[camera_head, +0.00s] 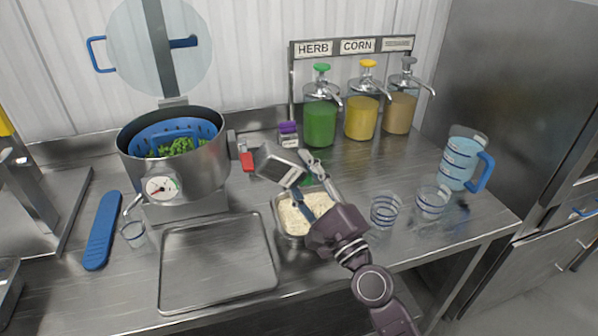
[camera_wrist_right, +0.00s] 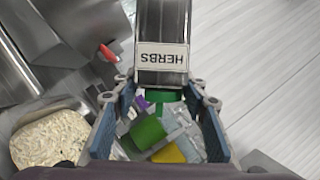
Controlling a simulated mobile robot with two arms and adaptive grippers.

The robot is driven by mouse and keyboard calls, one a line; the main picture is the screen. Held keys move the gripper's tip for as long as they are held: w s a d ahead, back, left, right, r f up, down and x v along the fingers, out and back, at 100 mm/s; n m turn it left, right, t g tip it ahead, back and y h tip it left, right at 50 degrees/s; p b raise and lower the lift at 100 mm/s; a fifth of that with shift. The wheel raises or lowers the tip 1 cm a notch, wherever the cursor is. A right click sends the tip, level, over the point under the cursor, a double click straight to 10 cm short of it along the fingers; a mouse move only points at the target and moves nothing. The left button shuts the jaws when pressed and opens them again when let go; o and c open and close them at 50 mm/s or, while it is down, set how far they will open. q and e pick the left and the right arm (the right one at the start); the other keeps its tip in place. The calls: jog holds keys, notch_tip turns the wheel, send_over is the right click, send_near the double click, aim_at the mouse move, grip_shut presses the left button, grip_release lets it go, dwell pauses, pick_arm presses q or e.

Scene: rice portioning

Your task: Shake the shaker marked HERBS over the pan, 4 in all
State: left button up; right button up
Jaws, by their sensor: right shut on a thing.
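My right gripper (camera_head: 303,174) is shut on the shaker marked HERBS (camera_head: 281,168), holding it in the air over the back of the pan. The shaker is tilted, its body pointing up and to the left and a bit of green lid showing between the fingers. In the right wrist view the HERBS shaker (camera_wrist_right: 162,40) has a dark body, an upside-down label and a green lid end between the blue fingers. The steel pan (camera_head: 291,240) holds pale rice (camera_head: 300,212), partly hidden by my gripper. Whether herbs lie on it I cannot tell. My left gripper is not in view.
A steamer pot (camera_head: 195,172) with greens stands at the left, behind an empty tray (camera_head: 218,265). A purple-topped shaker (camera_head: 288,133) and a red-ended item (camera_head: 246,160) stand behind the pan. Dispensers (camera_head: 361,112) stand at the back. Clear cups (camera_head: 385,211) and a jug (camera_head: 459,163) are right.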

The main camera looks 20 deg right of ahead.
aim_at(299, 159)
notch_tip(299, 159, up, 5)
jog(key=p, duration=0.4)
jog(key=shift+r+n+p, duration=0.25)
jog(key=shift+n+p, duration=0.25)
jog(key=shift+p, duration=0.25)
notch_tip(299, 159, up, 2)
jog(key=n+g+p, duration=0.1)
jog(key=n+p, duration=0.3)
jog(key=p, duration=0.1)
jog(key=n+g+p, duration=0.2)
jog(key=n+p, duration=0.2)
jog(key=p, duration=0.2)
jog(key=n+g+p, duration=0.2)
jog(key=n+p, duration=0.3)
jog(key=shift+y, duration=0.4)
jog(key=shift+f+n+g, duration=0.1)
jog(key=shift+n+g, duration=0.2)
jog(key=shift+n, duration=0.1)
jog(key=n+h, duration=0.1)
jog(key=n, duration=0.2)
jog(key=shift+r+g+h, duration=0.35)
jog(key=shift+g+h, duration=0.05)
jog(key=n+h, duration=0.2)
jog(key=n, duration=0.1)
jog(key=shift+r+g, duration=0.3)
jog(key=shift+r, duration=0.05)
jog(key=shift+r+n+h, duration=0.1)
jog(key=shift+n+h, duration=0.5)
jog(key=shift+n, duration=0.4)
